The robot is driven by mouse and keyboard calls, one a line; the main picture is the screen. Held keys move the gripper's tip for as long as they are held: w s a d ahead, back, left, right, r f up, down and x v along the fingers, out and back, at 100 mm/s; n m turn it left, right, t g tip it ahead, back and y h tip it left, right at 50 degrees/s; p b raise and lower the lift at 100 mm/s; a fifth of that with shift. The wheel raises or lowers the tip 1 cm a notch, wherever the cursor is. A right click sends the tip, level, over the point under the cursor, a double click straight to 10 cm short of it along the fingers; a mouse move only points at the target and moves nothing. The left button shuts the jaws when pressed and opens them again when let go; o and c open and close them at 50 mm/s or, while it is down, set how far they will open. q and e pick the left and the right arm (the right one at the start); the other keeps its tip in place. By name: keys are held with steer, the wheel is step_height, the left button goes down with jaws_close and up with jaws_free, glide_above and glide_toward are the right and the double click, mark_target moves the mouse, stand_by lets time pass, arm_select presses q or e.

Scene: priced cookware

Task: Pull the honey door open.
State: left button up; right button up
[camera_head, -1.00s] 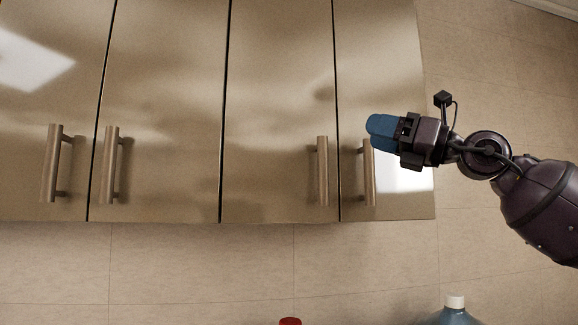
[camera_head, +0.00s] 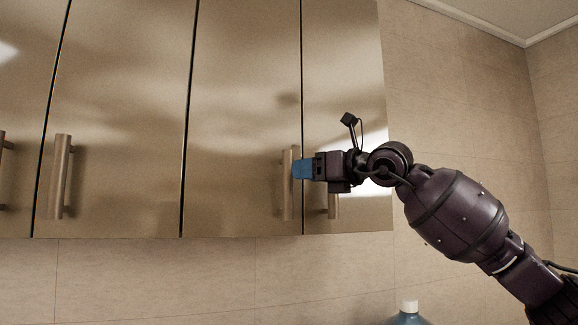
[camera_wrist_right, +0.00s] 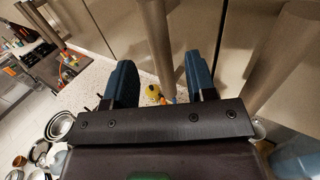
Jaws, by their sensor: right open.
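Glossy honey-toned cabinet doors hang on the wall in the head view; one (camera_head: 245,90) has a vertical bar handle (camera_head: 287,195) near its right edge. My right gripper (camera_head: 299,169) reaches in from the right, with its blue fingers at this handle. In the right wrist view the open fingers (camera_wrist_right: 160,80) stand either side of a metal bar handle (camera_wrist_right: 157,40), apart from each other. I cannot tell whether either finger touches it. The doors look shut. My left gripper is out of view.
The narrow rightmost door (camera_head: 345,75) has its own handle (camera_head: 333,206), partly hidden behind my right gripper. Another handle (camera_head: 62,175) is further left. A blue bottle (camera_head: 408,317) stands below. Bowls and pans (camera_wrist_right: 59,126) show low in the wrist view.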

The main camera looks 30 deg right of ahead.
mark_target(288, 173)
steer(key=p+x, duration=0.1)
steer(key=x, duration=0.4)
steer(key=shift+w+a+p, duration=0.15)
steer(key=shift+w+p, duration=0.15)
steer(key=shift+p, duration=0.05)
jaws_close()
